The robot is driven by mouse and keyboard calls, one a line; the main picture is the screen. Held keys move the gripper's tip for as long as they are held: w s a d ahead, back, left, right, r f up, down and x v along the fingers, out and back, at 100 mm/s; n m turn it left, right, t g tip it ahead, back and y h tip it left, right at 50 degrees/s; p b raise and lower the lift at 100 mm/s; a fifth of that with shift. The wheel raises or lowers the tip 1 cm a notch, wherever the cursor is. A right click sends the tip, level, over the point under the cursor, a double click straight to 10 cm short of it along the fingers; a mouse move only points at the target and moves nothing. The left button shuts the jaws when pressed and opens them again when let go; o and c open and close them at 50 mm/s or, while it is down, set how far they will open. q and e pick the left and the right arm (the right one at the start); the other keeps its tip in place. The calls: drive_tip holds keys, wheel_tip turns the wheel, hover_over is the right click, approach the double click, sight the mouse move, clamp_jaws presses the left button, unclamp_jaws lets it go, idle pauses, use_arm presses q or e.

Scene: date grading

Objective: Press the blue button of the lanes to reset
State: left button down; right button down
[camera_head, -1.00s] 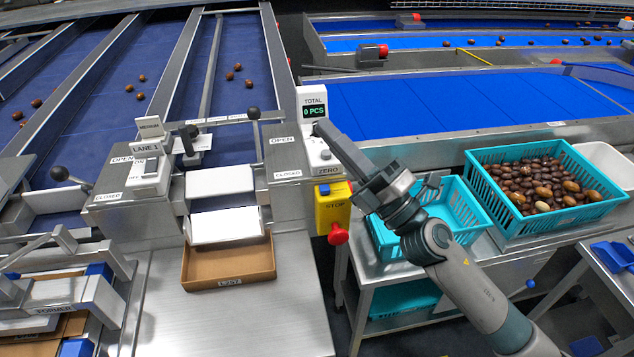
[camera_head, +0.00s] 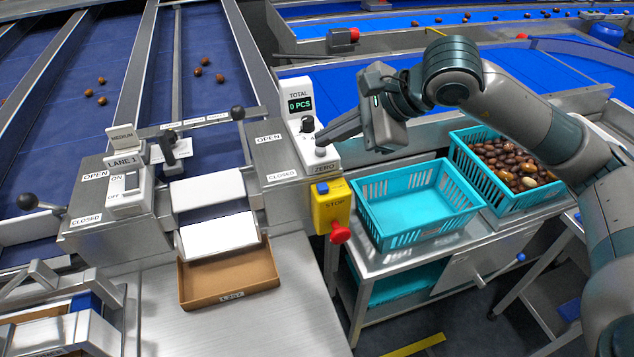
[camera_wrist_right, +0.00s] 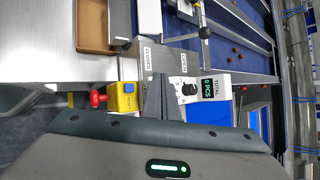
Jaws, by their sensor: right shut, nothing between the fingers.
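A yellow STOP box (camera_head: 331,208) with a red mushroom button (camera_head: 340,233) hangs on the front of the lane bench. A small blue button (camera_head: 321,188) sits at its upper left; blue also shows on the box in the right wrist view (camera_wrist_right: 128,88). Above it stands a white counter unit (camera_head: 300,92) reading TOTAL 0 PCS, with a black knob (camera_head: 307,124) and a pale round button (camera_head: 320,152) by the ZERO label. My right gripper (camera_head: 319,139) is shut and empty, its tips between that knob and pale button; contact cannot be told. My left gripper is out of view.
A LANE 1 switch box (camera_head: 128,188) and a brown tray (camera_head: 228,290) are left of the counter. An empty teal basket (camera_head: 412,240) and a teal basket of dates (camera_head: 465,165) stand right. Bare metal bench (camera_head: 200,335) lies in front.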

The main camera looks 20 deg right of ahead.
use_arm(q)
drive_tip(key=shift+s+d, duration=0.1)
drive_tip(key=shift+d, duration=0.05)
use_arm(e)
drive_tip(key=shift+f, duration=0.1)
drive_tip(key=b, duration=0.2)
hover_over(323, 187)
drive_tip(key=d, duration=0.1)
drive_tip(key=f, duration=0.6)
drive_tip(key=shift+s+f, duration=0.1)
drive_tip(key=shift+s, duration=0.25)
drive_tip(key=shift+f+b, duration=1.05)
drive_tip(key=shift+b, duration=0.05)
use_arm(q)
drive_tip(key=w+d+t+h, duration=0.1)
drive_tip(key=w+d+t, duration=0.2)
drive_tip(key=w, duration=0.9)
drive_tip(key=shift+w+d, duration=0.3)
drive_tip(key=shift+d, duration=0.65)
use_arm(e)
drive_tip(key=shift+f, duration=0.15)
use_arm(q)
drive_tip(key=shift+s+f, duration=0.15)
